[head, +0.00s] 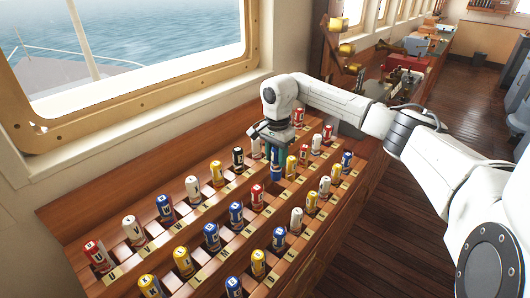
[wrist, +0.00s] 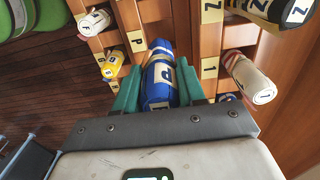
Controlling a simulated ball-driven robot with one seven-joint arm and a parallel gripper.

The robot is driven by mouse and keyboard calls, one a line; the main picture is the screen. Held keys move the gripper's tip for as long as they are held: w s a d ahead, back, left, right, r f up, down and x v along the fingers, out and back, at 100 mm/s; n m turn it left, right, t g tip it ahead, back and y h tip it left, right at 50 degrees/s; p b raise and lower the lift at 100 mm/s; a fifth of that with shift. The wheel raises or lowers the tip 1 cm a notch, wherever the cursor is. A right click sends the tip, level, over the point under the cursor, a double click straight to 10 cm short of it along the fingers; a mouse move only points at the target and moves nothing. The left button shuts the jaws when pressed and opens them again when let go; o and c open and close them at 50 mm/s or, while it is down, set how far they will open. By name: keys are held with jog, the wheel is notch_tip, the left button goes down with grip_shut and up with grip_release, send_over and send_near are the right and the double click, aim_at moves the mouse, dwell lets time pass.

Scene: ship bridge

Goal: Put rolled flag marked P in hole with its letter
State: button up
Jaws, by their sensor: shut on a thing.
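My gripper (head: 276,143) is over the far half of the wooden flag rack and is shut on a blue rolled flag. The flag (head: 277,166) has a pale label and shows between the green fingers. In the wrist view the blue flag (wrist: 160,78) has a white patch with the letter P on its near end. A letter plate marked P (wrist: 137,41) is on the rack just left of the flag's far end. The flag's lower end and any hole under it are hidden, so I cannot tell whether it is inside a hole.
The sloped wooden rack (head: 118,274) holds several rows of rolled flags in red, white, yellow and blue. A yellow flag (wrist: 111,64) and a white flag (wrist: 250,80) stand close on either side of my gripper. A window is behind the rack; wooden floor (head: 345,262) is free at right.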

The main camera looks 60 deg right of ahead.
aim_at(275, 178)
jog(key=shift+w+f+b, duration=0.1)
jog(key=shift+f+b, duration=0.35)
jog(key=shift+f, duration=0.4)
jog(key=shift+f+b, duration=2.4)
jog(key=shift+f, duration=1.5)
jog(key=o, duration=1.2)
jog(key=shift+c, duration=0.2)
notch_tip(275, 178, up, 11)
jog(key=shift+f+b, duration=0.1)
jog(key=shift+b, duration=0.4)
